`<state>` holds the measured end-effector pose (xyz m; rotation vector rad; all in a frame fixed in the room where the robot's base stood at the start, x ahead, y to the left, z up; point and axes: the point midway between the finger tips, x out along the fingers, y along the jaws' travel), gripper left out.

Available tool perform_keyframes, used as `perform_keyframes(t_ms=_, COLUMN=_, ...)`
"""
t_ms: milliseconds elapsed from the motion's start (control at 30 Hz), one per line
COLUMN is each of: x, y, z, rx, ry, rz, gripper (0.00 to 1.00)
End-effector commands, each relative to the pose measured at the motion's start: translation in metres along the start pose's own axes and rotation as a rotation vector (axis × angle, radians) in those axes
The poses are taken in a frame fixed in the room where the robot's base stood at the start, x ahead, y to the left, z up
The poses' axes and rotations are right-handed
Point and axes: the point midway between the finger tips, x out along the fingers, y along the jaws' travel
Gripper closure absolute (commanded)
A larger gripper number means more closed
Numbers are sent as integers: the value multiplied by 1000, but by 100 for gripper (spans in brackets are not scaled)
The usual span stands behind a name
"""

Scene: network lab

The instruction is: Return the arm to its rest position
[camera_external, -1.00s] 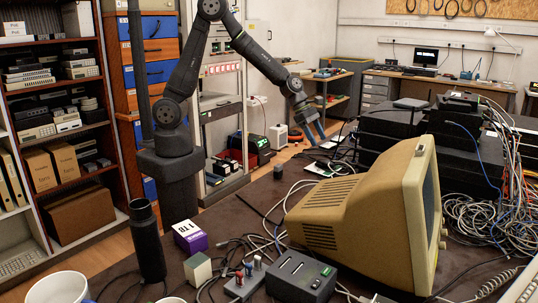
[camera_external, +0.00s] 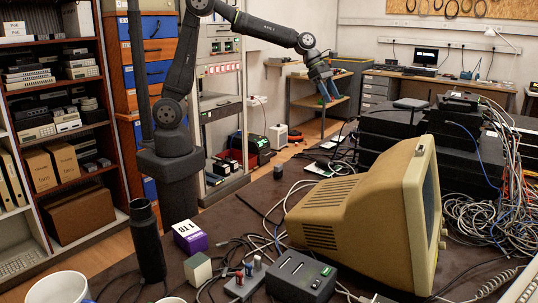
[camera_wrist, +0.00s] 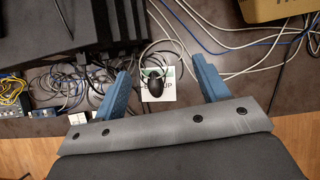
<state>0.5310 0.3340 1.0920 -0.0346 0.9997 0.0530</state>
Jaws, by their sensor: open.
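My gripper (camera_external: 326,91) is raised in the air above the far side of the table, its blue fingers pointing down. In the wrist view my gripper (camera_wrist: 163,86) has its two blue fingers spread wide with nothing held between them. Below them a black mouse (camera_wrist: 154,91) lies on a white and green card on the table, apart from the fingers. The card (camera_external: 330,168) also shows on the table in the external view. My arm rises from its base and bends over toward the right.
A beige CRT monitor (camera_external: 365,210) stands on the dark table (camera_external: 240,220). Stacked black devices (camera_external: 385,135) and tangled cables (camera_external: 480,215) fill the right side. A black cylinder (camera_external: 147,240), a purple box (camera_external: 190,237) and a grey box (camera_external: 300,275) stand nearer the camera. The air around my gripper is clear.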

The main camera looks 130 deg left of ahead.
Motion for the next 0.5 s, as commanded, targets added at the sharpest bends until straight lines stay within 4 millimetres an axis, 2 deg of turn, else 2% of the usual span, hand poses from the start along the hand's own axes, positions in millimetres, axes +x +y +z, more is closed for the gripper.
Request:
perform_keyframes(t_ms=33, x=2, y=9, z=4, rx=-2, ry=0, rz=0, gripper=32)
perform_keyframes(t_ms=200, x=4, y=29, z=12, rx=-1, ry=-1, rz=-3, gripper=32)
perform_keyframes(t_ms=500, x=4, y=40, z=17, rx=1, ry=-1, rz=-5, gripper=32)
